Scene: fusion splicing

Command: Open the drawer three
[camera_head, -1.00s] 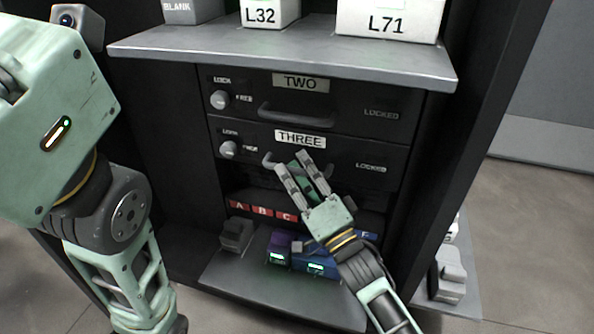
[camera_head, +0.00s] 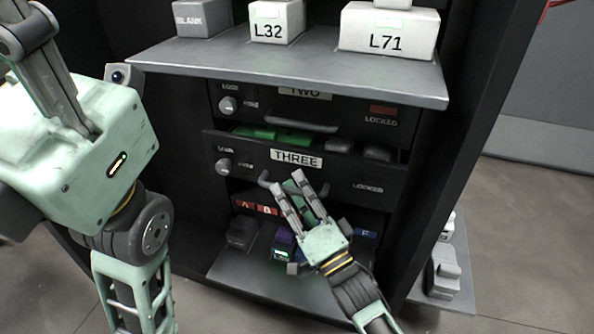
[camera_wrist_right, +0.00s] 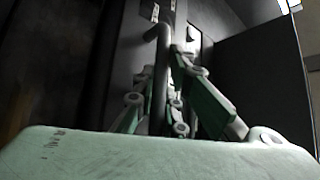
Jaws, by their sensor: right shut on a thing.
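Drawer three (camera_head: 330,182) is a black drawer front with a white "THREE" label, and it stands pulled out in the head view. Green items (camera_head: 272,134) and dark grey items show inside over its top edge. My right gripper (camera_head: 289,183) is shut on the drawer's grey handle (camera_head: 264,179). In the right wrist view the handle bar (camera_wrist_right: 160,75) runs between the fingers. The drawer's knob (camera_head: 223,167) is at its left. My left arm is at the left of the head view, and its gripper is out of view.
Drawer two (camera_head: 345,112) is above, closed, with a red indicator by "LOCKED". A grey shelf (camera_head: 290,75) overhangs it, bearing boxes L32 (camera_head: 276,22) and L71 (camera_head: 388,28). Below drawer three are red-labelled slots and a purple-blue device (camera_head: 284,243).

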